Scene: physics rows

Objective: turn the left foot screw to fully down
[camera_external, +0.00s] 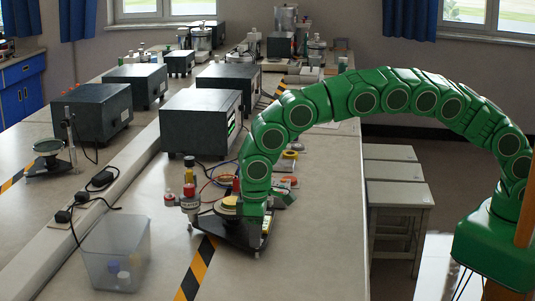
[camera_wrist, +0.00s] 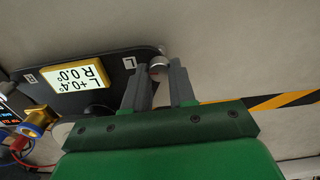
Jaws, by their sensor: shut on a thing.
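The dark levelling plate (camera_wrist: 95,65) lies on the bench, and it also shows in the external view (camera_external: 262,243) under the end of my arm. My gripper (camera_wrist: 159,72) is shut on this screw, one grey finger on each side. The yellow display (camera_wrist: 77,75) on the plate appears upside down and seems to read L +0.4° and R 0.0°.
A brass-coloured fitting with a blue part (camera_wrist: 36,122) and wires sit at the wrist view's left. Striped tape (camera_external: 196,270) crosses the bench; the bench front right is clear.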

